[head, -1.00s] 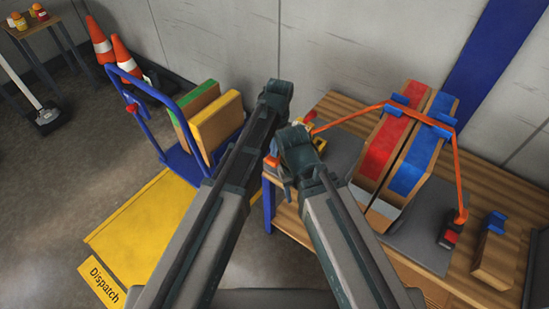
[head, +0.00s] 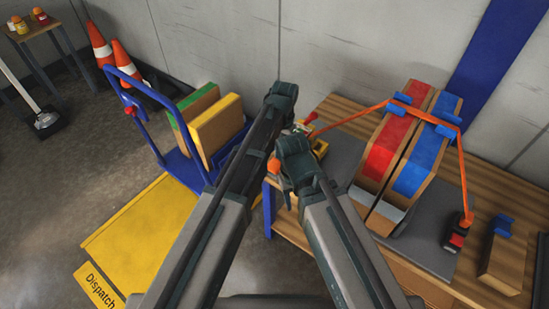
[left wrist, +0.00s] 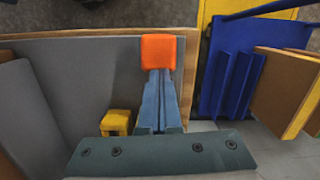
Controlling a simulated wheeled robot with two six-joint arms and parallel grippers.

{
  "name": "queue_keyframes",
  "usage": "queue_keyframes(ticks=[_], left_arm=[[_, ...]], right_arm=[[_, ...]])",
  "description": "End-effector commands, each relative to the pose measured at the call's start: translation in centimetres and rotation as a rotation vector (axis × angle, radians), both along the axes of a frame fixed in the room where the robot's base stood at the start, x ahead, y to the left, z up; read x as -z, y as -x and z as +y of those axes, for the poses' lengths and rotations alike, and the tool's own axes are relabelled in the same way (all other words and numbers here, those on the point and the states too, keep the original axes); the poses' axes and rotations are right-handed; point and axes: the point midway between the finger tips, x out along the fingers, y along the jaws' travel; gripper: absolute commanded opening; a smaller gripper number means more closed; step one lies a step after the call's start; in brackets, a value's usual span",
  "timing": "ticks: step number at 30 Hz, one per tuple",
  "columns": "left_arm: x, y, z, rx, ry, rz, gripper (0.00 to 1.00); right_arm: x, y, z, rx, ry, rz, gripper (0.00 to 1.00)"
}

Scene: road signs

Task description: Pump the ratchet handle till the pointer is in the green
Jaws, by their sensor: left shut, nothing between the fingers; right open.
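An orange block-shaped grip (left wrist: 159,52) lies near the bench edge in the left wrist view; it also shows as a small orange knob in the head view (head: 274,167). My left gripper (left wrist: 160,76) is shut, with its fingertips right at the grip and nothing between them. Whether they touch it I cannot tell. A yellow ratchet part (left wrist: 117,122) lies beside the fingers; it shows partly in the head view (head: 320,147). My right gripper (head: 288,188) is open and empty by the bench's left end, partly hidden by my arm. I cannot make out the pointer or green zone.
An orange strap (head: 350,117) runs over red (head: 388,145) and blue (head: 415,165) banded boards on the wooden bench (head: 480,160). A black-and-red buckle (head: 456,236) and a wooden block (head: 505,255) are at right. A blue cart (head: 185,165) with panels stands left.

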Motion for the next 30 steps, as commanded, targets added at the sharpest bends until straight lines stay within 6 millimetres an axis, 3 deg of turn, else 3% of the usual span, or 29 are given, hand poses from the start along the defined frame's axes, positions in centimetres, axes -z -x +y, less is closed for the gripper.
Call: queue_keyframes(ticks=[14,20,30], left_arm=[[-0.6,-0.5,-0.3,0.001,0.006,-0.009,0.00],[-2.5,-0.6,-0.4,0.001,0.006,-0.009,0.00],[-7.5,-0.9,-0.5,0.000,0.004,-0.006,0.00]], right_arm=[[-0.6,0.0,0.0,0.000,0.000,0.000,0.50],[-2.5,0.0,0.0,0.000,0.000,0.000,0.50],[-7.5,0.0,0.0,0.000,0.000,0.000,0.50]])
